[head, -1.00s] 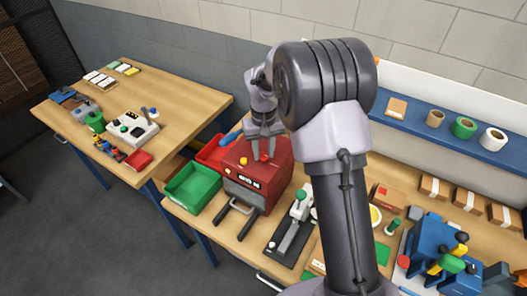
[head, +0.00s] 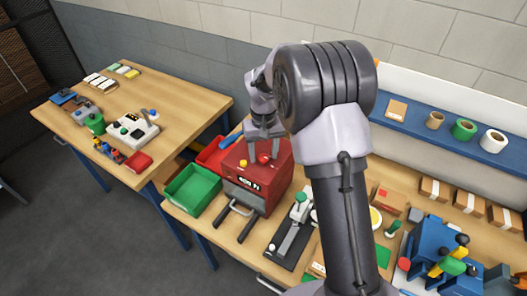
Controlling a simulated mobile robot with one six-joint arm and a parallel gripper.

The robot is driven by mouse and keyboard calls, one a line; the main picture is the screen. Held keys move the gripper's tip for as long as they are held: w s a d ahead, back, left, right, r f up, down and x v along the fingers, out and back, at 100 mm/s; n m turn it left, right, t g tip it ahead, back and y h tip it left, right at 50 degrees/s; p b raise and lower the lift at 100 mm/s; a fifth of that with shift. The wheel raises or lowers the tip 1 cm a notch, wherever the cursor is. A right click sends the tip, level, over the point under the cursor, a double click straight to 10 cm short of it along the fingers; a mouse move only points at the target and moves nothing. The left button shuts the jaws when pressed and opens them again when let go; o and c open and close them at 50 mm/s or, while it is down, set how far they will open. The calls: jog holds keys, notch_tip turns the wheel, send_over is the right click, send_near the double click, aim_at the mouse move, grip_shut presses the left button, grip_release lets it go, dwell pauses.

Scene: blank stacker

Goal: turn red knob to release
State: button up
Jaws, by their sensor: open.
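The red machine box (head: 275,180) stands on the near workbench. Its top carries a small red knob (head: 264,159) and a yellow button (head: 243,162). My gripper (head: 263,153) points down over the top of the box, its two fingers spread apart with the red knob showing between them. The fingers look clear of the knob on both sides. Whether the fingertips touch the box top cannot be told from this view.
A green bin (head: 192,190) and a red bin (head: 212,156) stand left of the box. A black-based lever device (head: 290,240) is to its right. Two dark handles (head: 233,218) stick out at its front.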

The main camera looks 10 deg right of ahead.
aim_at(263, 157)
notch_tip(263, 157, up, 17)
jog(key=p, duration=0.3)
jog(key=shift+r, duration=0.2)
